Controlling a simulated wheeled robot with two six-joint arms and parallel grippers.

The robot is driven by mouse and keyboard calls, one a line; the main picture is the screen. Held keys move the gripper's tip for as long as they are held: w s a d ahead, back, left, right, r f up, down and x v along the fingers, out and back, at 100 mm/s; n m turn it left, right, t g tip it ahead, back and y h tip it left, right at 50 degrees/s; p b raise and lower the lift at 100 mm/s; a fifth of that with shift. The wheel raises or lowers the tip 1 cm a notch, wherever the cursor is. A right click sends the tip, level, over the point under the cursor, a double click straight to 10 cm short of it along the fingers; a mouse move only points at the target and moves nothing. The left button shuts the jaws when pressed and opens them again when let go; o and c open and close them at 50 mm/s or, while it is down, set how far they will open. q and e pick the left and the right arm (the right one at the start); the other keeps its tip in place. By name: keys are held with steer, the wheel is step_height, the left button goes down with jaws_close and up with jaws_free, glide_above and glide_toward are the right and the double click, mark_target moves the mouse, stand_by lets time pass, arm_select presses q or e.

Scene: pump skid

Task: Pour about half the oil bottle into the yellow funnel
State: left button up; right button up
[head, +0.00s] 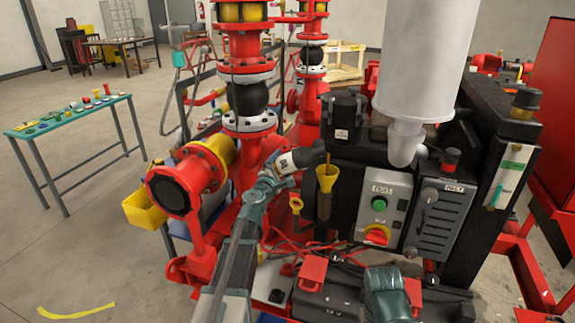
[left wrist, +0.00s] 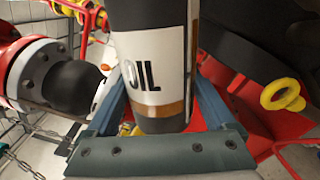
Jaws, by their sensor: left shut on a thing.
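The oil bottle (head: 288,162), dark with a white label, is tipped nearly level in the head view, its dark end pointing right. My left gripper (head: 273,179) is shut on it. In the left wrist view the bottle (left wrist: 150,65) stands between the two fingers, with "OIL" readable on its label. The yellow funnel (head: 327,177) sits upright on the dark engine, just below and right of the bottle's dark end. A thin yellowish line seems to show between them, too small to be sure it is oil. The oil level is hidden. My right gripper is not visible.
A yellow ring handle (head: 296,203) is left of the funnel's lower part. A control panel (head: 384,207) and white exhaust cylinder (head: 424,60) stand to the right. Red pump piping (head: 248,150) is close on the left. A green-topped table (head: 70,118) is farther left.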

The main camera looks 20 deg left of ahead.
arm_select(q)
steer(key=shift+a+r+m+p, duration=0.3)
steer(key=shift+r+m+p, duration=0.35)
steer(key=shift+a+r+m+p, duration=0.25)
steer(key=shift+r+m+p, duration=0.35)
steer(key=shift+m, duration=0.05)
stand_by(6.7)
